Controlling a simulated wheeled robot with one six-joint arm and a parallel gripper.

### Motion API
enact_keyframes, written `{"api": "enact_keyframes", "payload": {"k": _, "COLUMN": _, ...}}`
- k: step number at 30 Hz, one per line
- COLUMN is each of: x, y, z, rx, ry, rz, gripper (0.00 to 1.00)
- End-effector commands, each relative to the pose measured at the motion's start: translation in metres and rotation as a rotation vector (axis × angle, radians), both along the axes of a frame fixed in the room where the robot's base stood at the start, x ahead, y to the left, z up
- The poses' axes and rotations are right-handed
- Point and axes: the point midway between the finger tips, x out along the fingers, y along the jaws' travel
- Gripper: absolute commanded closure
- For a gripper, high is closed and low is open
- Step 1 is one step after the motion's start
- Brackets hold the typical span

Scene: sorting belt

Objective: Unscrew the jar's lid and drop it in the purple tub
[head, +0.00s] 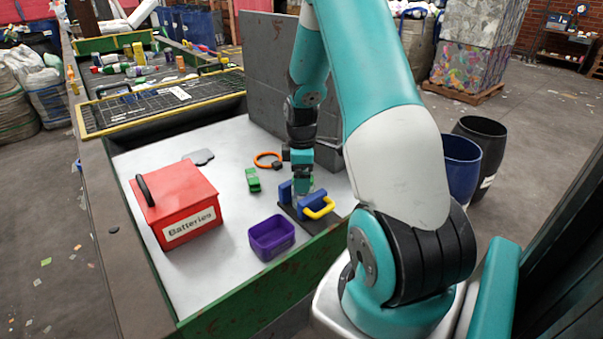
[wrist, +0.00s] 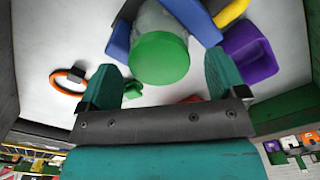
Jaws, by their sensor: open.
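The jar (wrist: 152,20) is clear or whitish, with a round green lid (wrist: 160,60), and shows in the wrist view. It sits between the blue jaws of a vise (wrist: 118,40) with a yellow handle, which also shows in the head view (head: 313,204). My gripper (wrist: 160,66) is open, its two teal fingers spread on either side of the lid's near edge, with gaps on both sides. In the head view my gripper (head: 303,184) is over the vise and hides most of the jar. The purple tub (head: 271,238) stands left of and nearer than the vise, and looks empty.
A red box (head: 175,203) labelled Batteries stands at the left. A green object (head: 252,180), an orange ring (head: 267,159) and a flat grey piece (head: 199,156) lie on the white surface (head: 226,198). A grey panel (head: 270,70) stands behind.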

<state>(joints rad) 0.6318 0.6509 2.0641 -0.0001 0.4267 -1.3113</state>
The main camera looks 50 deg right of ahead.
Motion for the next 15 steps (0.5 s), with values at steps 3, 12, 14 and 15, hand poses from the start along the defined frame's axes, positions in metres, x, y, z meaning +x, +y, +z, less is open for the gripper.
{"api": "enact_keyframes", "payload": {"k": 3, "x": -0.0001, "y": 0.0002, "z": -0.0020, "rx": 0.001, "ry": 0.001, "rz": 0.000, "gripper": 0.10}}
{"api": "enact_keyframes", "payload": {"k": 12, "x": 0.0000, "y": 0.0000, "z": -0.0017, "rx": 0.000, "ry": 0.000, "rz": 0.000, "gripper": 0.39}}
{"api": "enact_keyframes", "payload": {"k": 14, "x": 0.0000, "y": 0.0000, "z": -0.0016, "rx": 0.000, "ry": 0.000, "rz": 0.000, "gripper": 0.53}}
{"api": "enact_keyframes", "payload": {"k": 15, "x": 0.0000, "y": 0.0000, "z": -0.0016, "rx": 0.000, "ry": 0.000, "rz": 0.000, "gripper": 0.62}}
